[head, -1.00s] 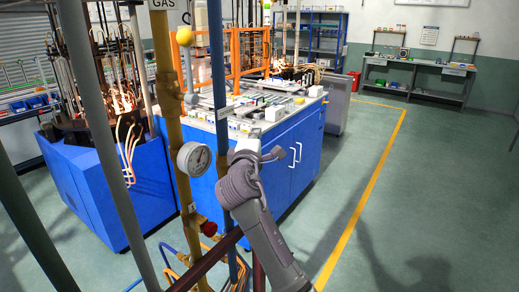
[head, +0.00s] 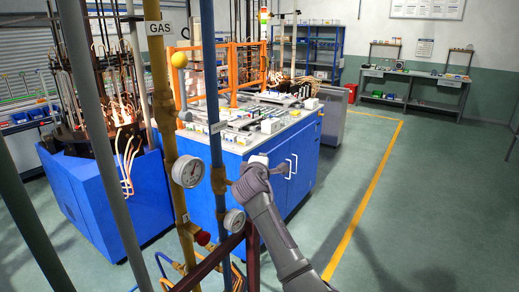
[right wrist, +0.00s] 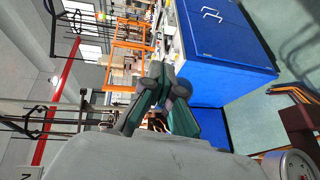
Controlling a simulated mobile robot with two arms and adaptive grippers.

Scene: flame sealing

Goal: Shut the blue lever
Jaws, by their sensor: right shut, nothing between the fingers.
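The blue pipe (head: 210,100) stands upright in the head view with a brass valve (head: 219,181) on it. In the head view my right gripper (head: 277,170) is just right of the valve and hides most of the lever. My left gripper is out of view.
A yellow GAS pipe (head: 161,100) with a yellow ball lever (head: 179,60) and a gauge (head: 188,171) stands just left. A lower gauge (head: 234,221) and a dark red bar (head: 207,262) are close below. Blue cabinets (head: 270,175) stand behind; the floor at right is clear.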

